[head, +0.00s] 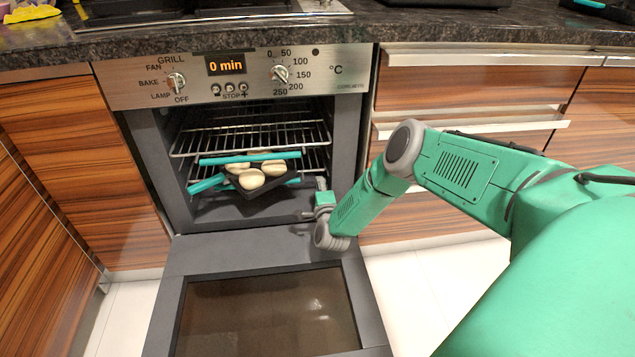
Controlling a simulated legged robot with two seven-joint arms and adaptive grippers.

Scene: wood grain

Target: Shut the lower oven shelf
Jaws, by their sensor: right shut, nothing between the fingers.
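The oven (152,160) stands with its door (172,300) folded down flat. The lower oven shelf (312,158) is a wire rack inside, partly hidden by a dark tray (262,198) with several pale buns (250,179) and teal bars at its edges. How far the lower shelf sticks out is hard to tell. My right gripper (321,186) is shut and empty at the right side of the oven opening, close to the tray's right end. Whether it touches the shelf cannot be told. My left gripper is out of view.
An upper wire rack (215,137) sits above the buns. A control panel (130,84) with knobs runs over the opening. Wooden drawers (470,85) with long handles stand to the right, and one drawer looks partly pulled out. The floor beside the door is clear.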

